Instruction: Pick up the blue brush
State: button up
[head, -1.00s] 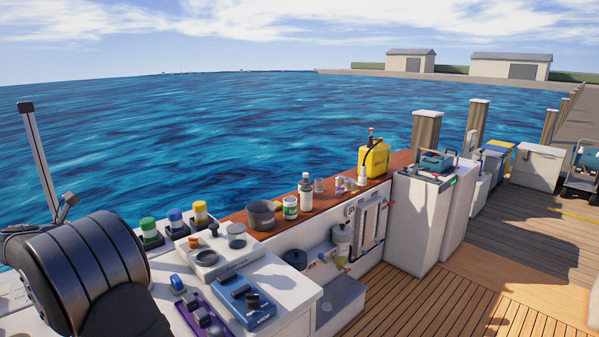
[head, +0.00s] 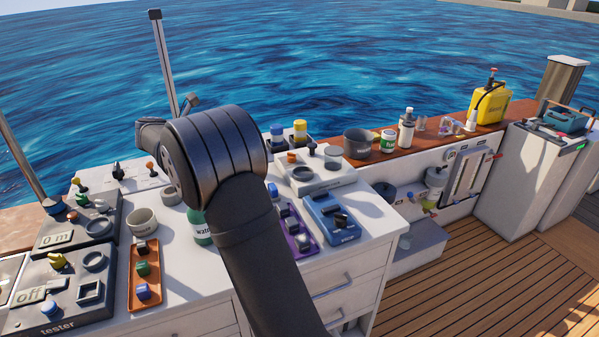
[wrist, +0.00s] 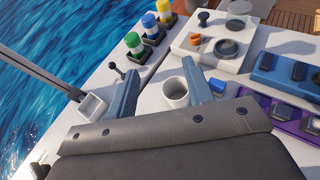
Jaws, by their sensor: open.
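I cannot make out a clear blue brush in either view. The blue things that show include a blue-topped cylinder (wrist: 150,22) in a dark holder, between a green-topped one (wrist: 133,41) and a yellow-topped one (wrist: 164,10). The blue-topped cylinder also shows in the head view (head: 277,133). A small blue piece (wrist: 218,86) lies right of a white cup (wrist: 175,92). My gripper (wrist: 160,68) is open, its two blue-grey fingers spread above the white counter with nothing between them.
The white counter (head: 182,270) carries a blue switch box (head: 332,217), a purple tray (head: 297,230), an orange tray (head: 144,271) and a green bottle (head: 201,228). A grey pot (head: 357,143) stands on the wooden ledge. Water lies beyond; a thin post (head: 163,62) rises behind.

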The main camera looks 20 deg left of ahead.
jog(key=w+d+f+m+g+y, duration=0.2)
jog(key=d+f+m+g, duration=0.25)
jog(key=d+m, duration=0.65)
jog(key=w+d+f+m+g+y, duration=0.25)
jog(key=d+m+g, duration=0.4)
jog(key=m, duration=0.85)
jog(key=x, duration=1.1)
jog(key=shift+s+f, duration=0.2)
jog(key=shift+f, duration=0.05)
jog(key=shift+w+x, duration=0.2)
jog(key=shift+x, duration=0.75)
jog(key=shift+w+x, duration=0.15)
jog(key=shift+x, duration=0.85)
jog(key=shift+w+x, duration=0.2)
jog(key=shift+x, duration=0.75)
jog(key=shift+r, duration=0.15)
jog(key=c, duration=0.8)
